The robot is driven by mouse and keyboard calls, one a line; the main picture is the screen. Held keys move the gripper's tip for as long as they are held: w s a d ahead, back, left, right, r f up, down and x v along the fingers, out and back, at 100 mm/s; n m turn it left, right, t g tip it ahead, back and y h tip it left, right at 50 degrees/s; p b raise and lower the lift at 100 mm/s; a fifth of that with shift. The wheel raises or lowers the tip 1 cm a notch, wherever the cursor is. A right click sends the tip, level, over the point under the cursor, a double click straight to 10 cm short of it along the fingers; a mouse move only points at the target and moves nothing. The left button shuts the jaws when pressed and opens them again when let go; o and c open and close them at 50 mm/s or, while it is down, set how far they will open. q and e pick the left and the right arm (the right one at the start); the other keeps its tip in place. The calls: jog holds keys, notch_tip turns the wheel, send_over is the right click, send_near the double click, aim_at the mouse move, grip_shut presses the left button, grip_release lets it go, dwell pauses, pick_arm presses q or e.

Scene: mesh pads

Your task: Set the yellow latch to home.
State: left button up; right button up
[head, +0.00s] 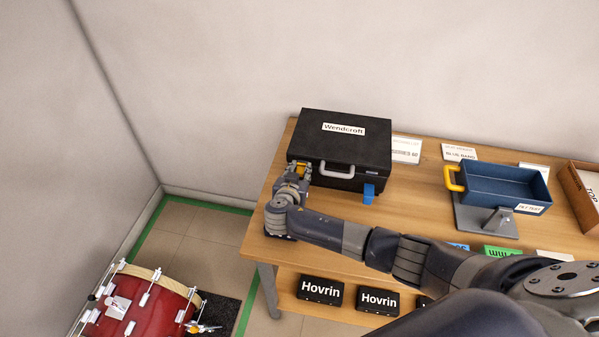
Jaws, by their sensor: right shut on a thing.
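A black case (345,138) labelled "Wendcroft" lies closed on the wooden table, with a white handle (337,170) on its front. The yellow latch (301,168) is at the left of the case's front and is partly hidden by my right gripper. My right gripper (298,173) is shut on the yellow latch. A blue latch (368,193) hangs at the right of the case's front. The yellow latch's exact angle is hard to tell. My left gripper is out of view.
A blue bin (503,184) with a yellow handle stands on a grey stand to the right. A cardboard box (580,190) is at the far right. White cards lie behind them. Black Hovrin boxes (320,291) sit on the lower shelf. A red drum (140,305) stands on the floor at left.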

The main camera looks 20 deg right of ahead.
jog(key=shift+w+a+b, duration=0.15)
jog(key=shift+a+b, duration=0.2)
jog(key=shift+b, duration=0.25)
jog(key=shift+w+g+y+b, duration=0.1)
jog(key=shift+g+y+b, duration=0.2)
jog(key=shift+b, duration=0.05)
jog(key=shift+w+d+r+g, duration=0.1)
jog(key=shift+d+r+g, duration=0.2)
jog(key=shift+w+d+r+y+p, duration=0.2)
jog(key=shift+r+y+p, duration=0.1)
jog(key=shift+r+p, duration=0.1)
jog(key=shift+w+d+f+g, duration=0.1)
jog(key=shift+f+g, duration=0.1)
jog(key=shift+g, duration=0.2)
jog(key=shift+o, duration=0.2)
jog(key=shift+c, duration=0.2)
jog(key=o, duration=1)
